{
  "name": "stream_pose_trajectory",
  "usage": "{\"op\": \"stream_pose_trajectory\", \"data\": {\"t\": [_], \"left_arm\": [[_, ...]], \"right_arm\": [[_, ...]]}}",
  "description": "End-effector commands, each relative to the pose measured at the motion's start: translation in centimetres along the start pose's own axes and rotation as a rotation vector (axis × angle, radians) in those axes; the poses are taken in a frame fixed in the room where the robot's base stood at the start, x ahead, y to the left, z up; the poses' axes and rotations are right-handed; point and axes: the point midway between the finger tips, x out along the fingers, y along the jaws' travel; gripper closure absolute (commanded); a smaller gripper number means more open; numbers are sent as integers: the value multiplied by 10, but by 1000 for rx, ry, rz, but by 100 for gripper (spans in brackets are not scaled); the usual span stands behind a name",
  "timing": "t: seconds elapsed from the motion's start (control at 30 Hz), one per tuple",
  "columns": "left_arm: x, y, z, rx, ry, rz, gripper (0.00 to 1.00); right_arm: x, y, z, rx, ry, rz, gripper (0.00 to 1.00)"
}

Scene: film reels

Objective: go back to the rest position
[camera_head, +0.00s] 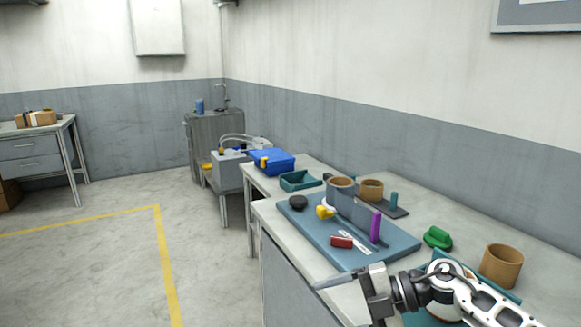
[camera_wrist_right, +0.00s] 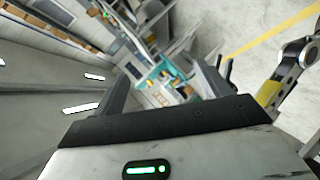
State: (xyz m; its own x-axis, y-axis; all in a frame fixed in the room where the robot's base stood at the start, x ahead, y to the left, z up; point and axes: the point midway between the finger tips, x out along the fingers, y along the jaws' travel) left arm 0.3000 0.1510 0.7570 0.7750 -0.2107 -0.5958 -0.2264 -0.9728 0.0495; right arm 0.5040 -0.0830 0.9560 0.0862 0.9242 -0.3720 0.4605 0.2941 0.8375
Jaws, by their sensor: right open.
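My right gripper (camera_head: 338,284) reaches in from the lower right in the head view, above the near edge of the workbench (camera_head: 275,222). Its jaws are open and empty, apart from everything on the bench. In the right wrist view its two dark fingers (camera_wrist_right: 162,88) stand apart, with the distant room between them. My left gripper does not show in the head view. A pale jointed arm link (camera_wrist_right: 290,68) shows at the right of the wrist view.
A blue board (camera_head: 350,256) on the bench carries a grey-and-tan round part (camera_head: 341,187), a purple block (camera_head: 375,227) and a red block (camera_head: 341,242). A tan cylinder (camera_head: 501,265) and green piece (camera_head: 438,238) stand right. The floor at left is clear.

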Motion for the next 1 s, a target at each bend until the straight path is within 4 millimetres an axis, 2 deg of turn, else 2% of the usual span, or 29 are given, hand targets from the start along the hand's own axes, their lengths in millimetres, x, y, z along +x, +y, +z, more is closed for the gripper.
{"op": "stream_pose_trajectory", "data": {"t": [0.03, 0.13, 0.27, 0.37, 0.4, 0.47, 0.53, 0.6, 0.7, 0.83, 1.0], "left_arm": [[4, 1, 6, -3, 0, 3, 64], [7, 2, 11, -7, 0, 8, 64], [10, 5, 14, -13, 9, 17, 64], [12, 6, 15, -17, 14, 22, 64], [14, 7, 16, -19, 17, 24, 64], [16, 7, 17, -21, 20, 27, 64], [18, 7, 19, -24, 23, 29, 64], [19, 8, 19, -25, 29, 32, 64], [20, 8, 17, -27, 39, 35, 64], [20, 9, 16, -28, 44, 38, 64], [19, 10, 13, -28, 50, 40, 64]], "right_arm": [[29, -9, -18, 47, 48, 154, 24], [50, -7, -38, 172, 56, 449, 24], [51, -23, -42, 417, -36, 764, 24], [42, -53, -34, 634, -156, 925, 24], [38, -71, -30, 730, -213, 972, 24], [31, -104, -26, 888, -309, 1026, 24], [25, -152, -26, 1088, -433, 1055, 24], [20, -198, -33, 1267, -542, 1047, 24], [16, -248, -48, 1459, -651, 1003, 24], [15, -285, -67, 1606, -726, 946, 24], [14, -297, -75, 1659, -750, 920, 24]]}}
